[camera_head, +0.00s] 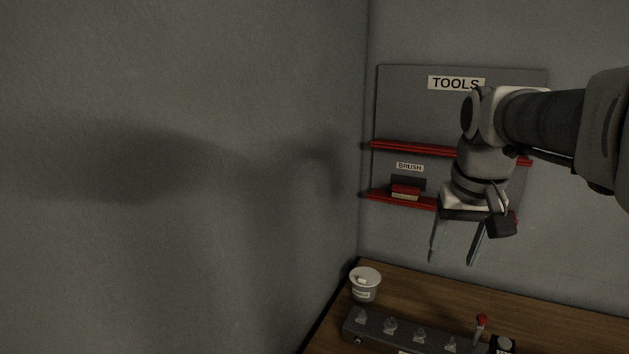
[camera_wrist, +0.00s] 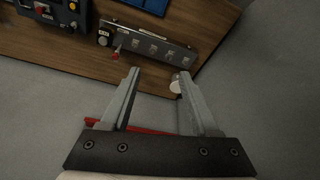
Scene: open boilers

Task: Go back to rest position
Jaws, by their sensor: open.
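My gripper (camera_head: 452,258) hangs at the end of my arm at the right of the head view, fingers pointing down. It is in front of the tool board and above the wooden table. In the wrist view my gripper (camera_wrist: 158,84) shows two fingers spread apart with nothing between them. Below the fingertips in that view lie the table and a grey panel with several knobs (camera_wrist: 150,45).
A tool board (camera_head: 410,100) with red shelves holds a brush (camera_head: 405,192). A white-lidded cup (camera_head: 365,285) and the knob panel (camera_head: 372,330) with a red-tipped lever (camera_head: 481,321) stand on the wooden table (camera_head: 570,315). A bare grey wall (camera_head: 180,180) fills the left.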

